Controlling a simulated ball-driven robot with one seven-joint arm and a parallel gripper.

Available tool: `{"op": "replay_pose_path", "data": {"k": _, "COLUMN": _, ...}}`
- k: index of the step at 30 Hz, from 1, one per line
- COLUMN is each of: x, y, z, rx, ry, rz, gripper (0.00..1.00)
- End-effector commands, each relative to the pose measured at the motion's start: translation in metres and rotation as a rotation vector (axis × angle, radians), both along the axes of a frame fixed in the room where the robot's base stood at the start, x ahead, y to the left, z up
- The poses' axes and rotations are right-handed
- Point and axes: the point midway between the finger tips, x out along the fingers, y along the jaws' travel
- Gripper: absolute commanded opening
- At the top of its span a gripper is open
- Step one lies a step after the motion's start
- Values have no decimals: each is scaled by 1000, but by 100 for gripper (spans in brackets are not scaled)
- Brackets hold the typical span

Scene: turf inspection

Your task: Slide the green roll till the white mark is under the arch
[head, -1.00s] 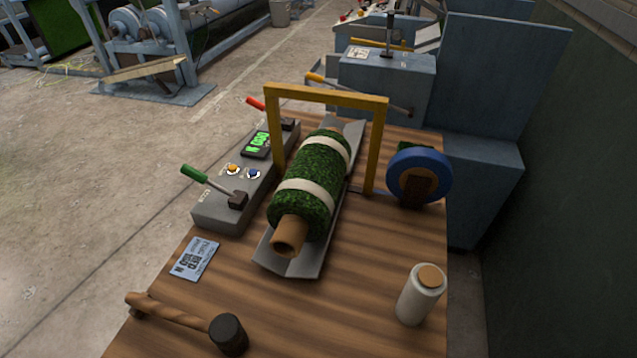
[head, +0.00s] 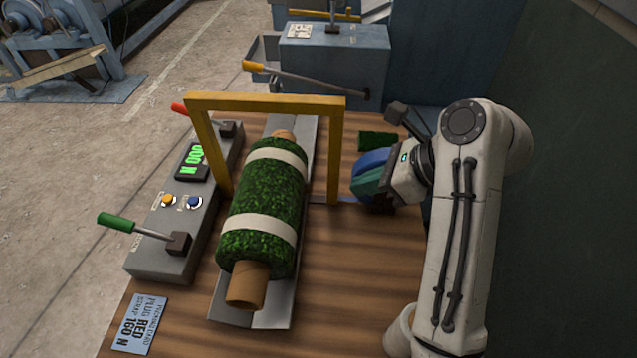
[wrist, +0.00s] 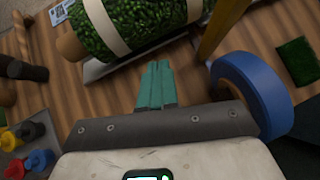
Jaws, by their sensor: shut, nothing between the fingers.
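The green roll (head: 262,192) lies lengthwise in a grey trough (head: 303,150), brown core showing at both ends. It has two white bands, a near one (head: 262,228) and a far one (head: 276,155). The yellow arch (head: 265,102) stands across the trough. The far band is close to the arch; I cannot tell whether it is exactly below. My gripper (head: 368,187) is right of the arch, apart from the roll. The wrist view shows its teal fingers (wrist: 155,85) shut and empty, pointing toward the roll (wrist: 135,22) and trough.
A blue ring (wrist: 252,88) is close right of my fingers. A turf scrap (head: 377,141) lies behind it. Left of the trough is a grey control box (head: 160,255) with levers and a display reading 000 N. A card (head: 140,325) reads "plug red, strap 160 N". Coloured plugs (wrist: 25,140) show lower left.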

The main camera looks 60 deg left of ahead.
Motion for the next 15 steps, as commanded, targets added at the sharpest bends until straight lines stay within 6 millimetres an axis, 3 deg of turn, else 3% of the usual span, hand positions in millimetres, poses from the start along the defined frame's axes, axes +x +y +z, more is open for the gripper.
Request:
{"op": "replay_pose_path", "data": {"k": 5, "x": -8, "y": 11, "z": -9, "rx": -4, "ry": 10, "rz": -1, "gripper": 0}}
{"op": "replay_pose_path", "data": {"k": 15, "x": -33, "y": 48, "z": -54, "rx": -5, "ry": 7, "rz": -1, "gripper": 0}}
